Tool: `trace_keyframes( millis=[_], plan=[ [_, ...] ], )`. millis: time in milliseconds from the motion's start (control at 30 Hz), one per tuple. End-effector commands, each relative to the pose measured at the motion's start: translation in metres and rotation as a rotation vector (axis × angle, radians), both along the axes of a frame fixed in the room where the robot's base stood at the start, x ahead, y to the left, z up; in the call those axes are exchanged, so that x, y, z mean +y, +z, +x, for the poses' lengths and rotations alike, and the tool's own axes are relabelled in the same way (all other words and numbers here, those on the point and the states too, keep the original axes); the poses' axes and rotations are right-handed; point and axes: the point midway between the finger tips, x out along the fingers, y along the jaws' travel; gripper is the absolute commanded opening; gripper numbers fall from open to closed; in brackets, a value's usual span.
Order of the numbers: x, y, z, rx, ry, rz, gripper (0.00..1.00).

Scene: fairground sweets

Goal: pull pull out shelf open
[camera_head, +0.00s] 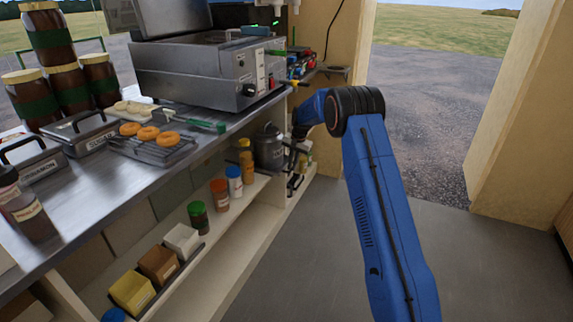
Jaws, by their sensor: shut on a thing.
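My gripper (293,176) is at the far end of the lower shelving, beneath the counter, small and dark in the picture. It is shut, seemingly on the handle of the pull out shelf (308,178). The shelf looks like a narrow pale unit at the far end of the shelving, with small bottles or jars on it. My wrist partly hides it, so I cannot tell how far it stands out from the counter.
The steel counter (95,215) carries a fryer (195,75), a rack (150,150) of doughnuts and stacked jars (60,82). The lower shelf (232,222) holds several bottles, small boxes and a grey can (269,150). The grey floor (300,265) beside the shelving is clear. A doorway opens at the right.

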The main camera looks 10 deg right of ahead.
Motion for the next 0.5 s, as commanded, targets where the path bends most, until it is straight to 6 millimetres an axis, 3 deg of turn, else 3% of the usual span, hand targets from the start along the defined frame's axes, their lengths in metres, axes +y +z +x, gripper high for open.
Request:
trace_keyframes(
  millis=[500],
  plan=[
    [-0.114,0.001,-0.082,0.0,-0.005,0.0,0.0]
  ],
)
